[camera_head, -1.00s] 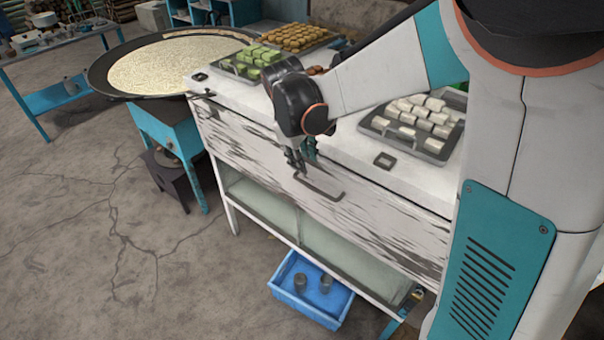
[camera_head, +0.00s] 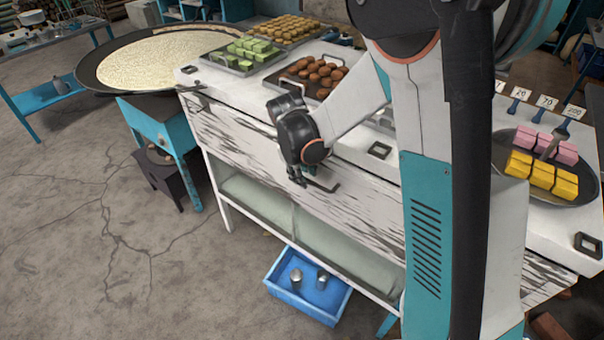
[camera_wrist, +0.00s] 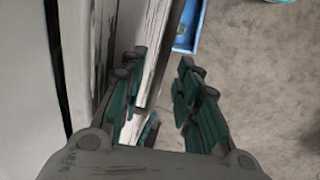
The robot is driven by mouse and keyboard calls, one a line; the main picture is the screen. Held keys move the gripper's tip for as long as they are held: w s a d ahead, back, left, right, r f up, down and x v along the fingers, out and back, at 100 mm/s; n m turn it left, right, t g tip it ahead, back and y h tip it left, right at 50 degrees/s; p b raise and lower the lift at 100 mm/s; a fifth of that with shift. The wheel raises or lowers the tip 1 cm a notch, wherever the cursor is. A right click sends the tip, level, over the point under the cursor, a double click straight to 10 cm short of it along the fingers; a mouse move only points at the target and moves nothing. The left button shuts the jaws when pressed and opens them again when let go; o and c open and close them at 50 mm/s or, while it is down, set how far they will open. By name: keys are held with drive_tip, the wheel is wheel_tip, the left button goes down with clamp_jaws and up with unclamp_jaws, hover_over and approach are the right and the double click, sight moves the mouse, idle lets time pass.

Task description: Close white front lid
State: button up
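The white front lid (camera_head: 235,140), streaked with dark worn paint, spans the front of the white counter. How far it stands open is hard to tell. Its dark bar handle (camera_head: 322,186) is near its middle. My gripper (camera_head: 298,176) is in front of the lid, at the handle's left end, and its wrist partly hides that area. In the wrist view my gripper (camera_wrist: 160,88) has its fingers apart, with the edge of the streaked white panel (camera_wrist: 157,50) reaching between them. I cannot tell whether a finger touches the handle or lid.
Trays of brown (camera_head: 318,75) and green sweets (camera_head: 252,49) stand on the counter (camera_head: 350,148). A blue crate (camera_head: 335,306) with metal cups is on the floor below. A wide pan (camera_head: 95,70) stands left. The floor in front is clear.

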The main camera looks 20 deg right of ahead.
drive_tip(key=shift+c, duration=0.4)
clamp_jaws()
drive_tip(key=shift+w+d+r, duration=0.2)
drive_tip(key=shift+w+d, duration=0.2)
drive_tip(key=shift+d, duration=0.2)
drive_tip(key=shift+c, duration=0.4)
unclamp_jaws()
drive_tip(key=shift+d, duration=0.1)
drive_tip(key=shift+o, duration=0.8)
drive_tip(key=shift+w, duration=0.15)
drive_tip(key=v, duration=1.2)
